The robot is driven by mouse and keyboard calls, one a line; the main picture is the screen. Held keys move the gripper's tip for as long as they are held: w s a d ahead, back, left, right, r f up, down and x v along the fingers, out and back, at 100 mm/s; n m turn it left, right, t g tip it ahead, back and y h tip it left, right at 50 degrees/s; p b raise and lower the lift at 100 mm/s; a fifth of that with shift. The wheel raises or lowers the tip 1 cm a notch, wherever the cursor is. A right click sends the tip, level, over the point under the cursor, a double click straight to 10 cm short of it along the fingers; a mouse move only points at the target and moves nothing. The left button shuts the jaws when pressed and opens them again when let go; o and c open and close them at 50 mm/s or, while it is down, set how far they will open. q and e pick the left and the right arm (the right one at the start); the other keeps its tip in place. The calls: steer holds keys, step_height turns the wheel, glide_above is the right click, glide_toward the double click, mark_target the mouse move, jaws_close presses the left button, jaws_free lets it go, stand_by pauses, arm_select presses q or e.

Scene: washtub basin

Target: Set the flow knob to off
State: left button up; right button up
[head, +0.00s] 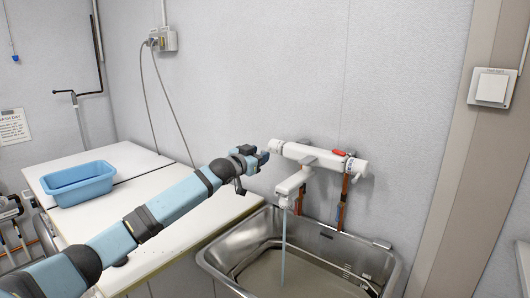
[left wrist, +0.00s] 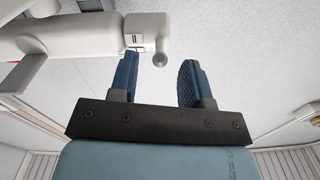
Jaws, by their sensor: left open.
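A white wall tap bar (head: 310,154) is fixed above the sink, with a white end piece (head: 275,146) at its left and another (head: 357,167) at its right. I cannot tell for sure which is the flow knob. Water (head: 283,240) runs from the spout (head: 293,184). My left gripper (head: 266,155) is open and empty, close to the left end piece. In the left wrist view, this end piece (left wrist: 148,24) has a small rounded peg (left wrist: 160,58), which appears between the open fingertips (left wrist: 159,62). I cannot tell whether they touch. My right gripper is not in view.
A steel sink basin (head: 232,275) stands below the tap. A red piece (head: 338,152) sits on the bar. A white counter (head: 180,239) with a blue tub (head: 96,171) is at the left. Copper pipes (head: 343,197) run down the wall.

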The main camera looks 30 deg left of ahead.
mark_target(274, 149)
arm_select(q)
steer(key=shift+w+d, duration=0.1)
steer(key=shift+w, duration=1.75)
steer(key=shift+c, duration=0.4)
jaws_close()
